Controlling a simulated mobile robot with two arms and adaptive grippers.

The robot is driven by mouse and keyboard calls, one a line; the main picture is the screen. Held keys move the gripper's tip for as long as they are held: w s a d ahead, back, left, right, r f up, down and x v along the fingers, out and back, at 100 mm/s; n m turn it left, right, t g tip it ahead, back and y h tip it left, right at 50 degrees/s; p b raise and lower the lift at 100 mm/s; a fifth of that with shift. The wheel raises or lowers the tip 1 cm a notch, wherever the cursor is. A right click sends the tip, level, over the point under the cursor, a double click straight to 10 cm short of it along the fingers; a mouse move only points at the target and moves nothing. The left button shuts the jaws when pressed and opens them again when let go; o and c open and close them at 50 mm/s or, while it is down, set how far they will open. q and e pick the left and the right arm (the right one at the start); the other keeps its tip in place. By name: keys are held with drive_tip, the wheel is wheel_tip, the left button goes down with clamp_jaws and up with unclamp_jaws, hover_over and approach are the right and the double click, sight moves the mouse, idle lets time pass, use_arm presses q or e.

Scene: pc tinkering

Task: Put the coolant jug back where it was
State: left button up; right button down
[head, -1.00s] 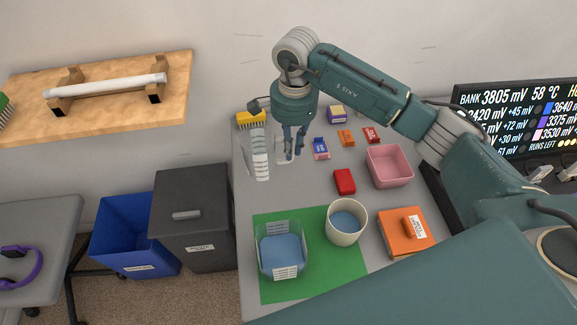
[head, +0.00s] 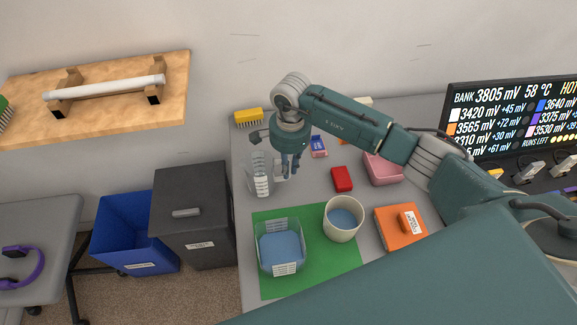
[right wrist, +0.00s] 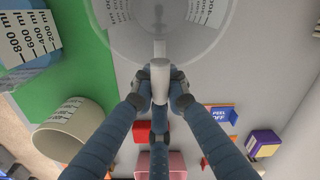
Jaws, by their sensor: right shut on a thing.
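The coolant jug (head: 258,178) is a clear jug with white volume marks. It stands near the left edge of the grey table, behind the green mat (head: 340,279). It looks empty. My right gripper (head: 290,172) is on its right side, shut on the handle. The right wrist view shows both fingers (right wrist: 160,88) closed around the pale handle, with the clear jug body (right wrist: 205,38) beyond them. I cannot tell whether the jug's base touches the table. My left gripper is not in view.
On the mat stand a clear square tub (head: 281,226) and a cream beaker (head: 330,229), both holding blue liquid. An orange box (head: 388,236), a red block (head: 342,179) and a pink bin (head: 383,174) lie to the right. A yellow brush (head: 248,118) is behind the jug.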

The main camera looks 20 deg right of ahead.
drive_tip(key=c, duration=1.7)
unclamp_jaws()
drive_tip(key=shift+f, duration=0.1)
drive_tip(key=shift+c, duration=0.2)
drive_tip(key=shift+r, duration=0.2)
drive_tip(key=shift+w+r, duration=0.1)
drive_tip(key=shift+r, duration=0.1)
wheel_tip(320, 180, up, 11)
drive_tip(key=b, duration=0.3)
drive_tip(key=shift+d+f, duration=0.15)
drive_tip(key=shift+f, duration=0.05)
drive_tip(key=shift+r, duration=0.45)
